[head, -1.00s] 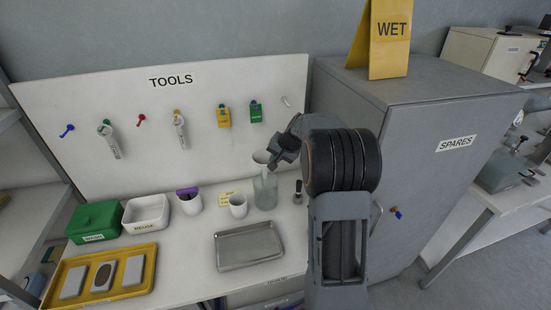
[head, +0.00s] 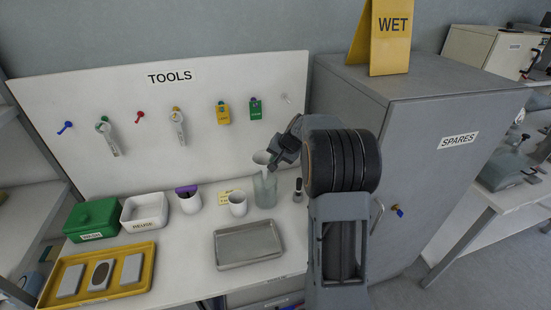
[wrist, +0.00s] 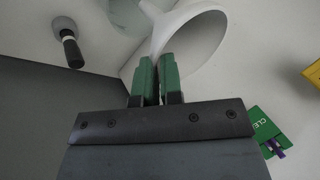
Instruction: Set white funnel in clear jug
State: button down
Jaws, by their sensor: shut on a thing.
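The white funnel (head: 262,158) is at the mouth of the clear jug (head: 265,190), which stands upright on the white bench. My gripper (head: 275,159) is shut on the funnel's rim from the right side. The jug (wrist: 128,14) shows partly at the top edge there, behind the funnel's narrow end. I cannot tell how deep the spout sits in the jug.
A white cup (head: 238,204) stands left of the jug, and a dark-handled brush-like tool (head: 298,191) stands close on its right. A metal tray (head: 247,245) lies in front. The grey SPARES cabinet (head: 420,150) rises to the right. The pegboard (head: 150,90) is behind.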

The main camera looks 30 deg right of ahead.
jog(key=shift+f+b, duration=2.05)
jog(key=shift+f, duration=0.25)
jog(key=shift+f, duration=0.25)
jog(key=shift+f+b, duration=1.5)
jog(key=shift+b, duration=0.15)
jog(key=c, duration=1.2)
grip_release()
jog(key=shift+o, duration=0.4)
jog(key=o, duration=0.4)
jog(key=shift+s, duration=0.1)
jog(key=shift+c, duration=0.2)
